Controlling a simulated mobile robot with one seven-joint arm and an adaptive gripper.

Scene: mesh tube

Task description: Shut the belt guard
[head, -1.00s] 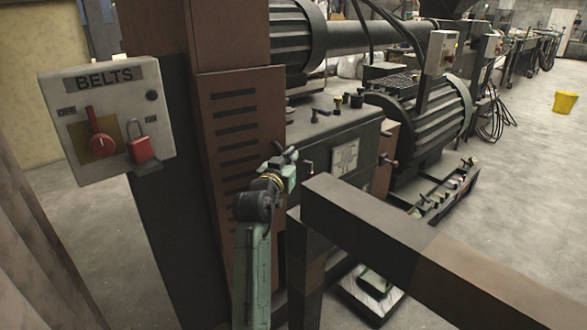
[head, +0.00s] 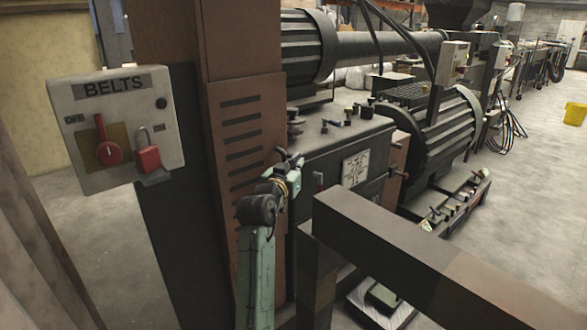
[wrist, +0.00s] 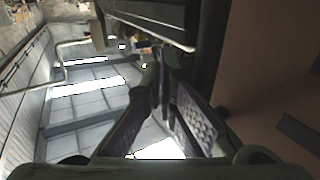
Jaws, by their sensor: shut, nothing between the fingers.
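The belt guard looks to be the brown slotted panel (head: 243,130) in front of the brown column in the head view. It stands upright. I cannot tell from its edge how far it is open. My gripper (head: 291,158) is at the panel's right edge, about halfway down; I cannot tell whether it touches. In the wrist view the gripper's fingers (wrist: 163,80) are together and empty. A flat brown surface with a dark slot, probably the guard (wrist: 265,80), fills the right of that view, with a gap between it and the fingers.
A grey BELTS switch box (head: 115,128) with a red knob and red padlock is at left. A thick dark beam (head: 430,255) crosses the right foreground, close to my arm. The machine's dark bench (head: 335,140) stands behind my gripper. Open floor lies far right.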

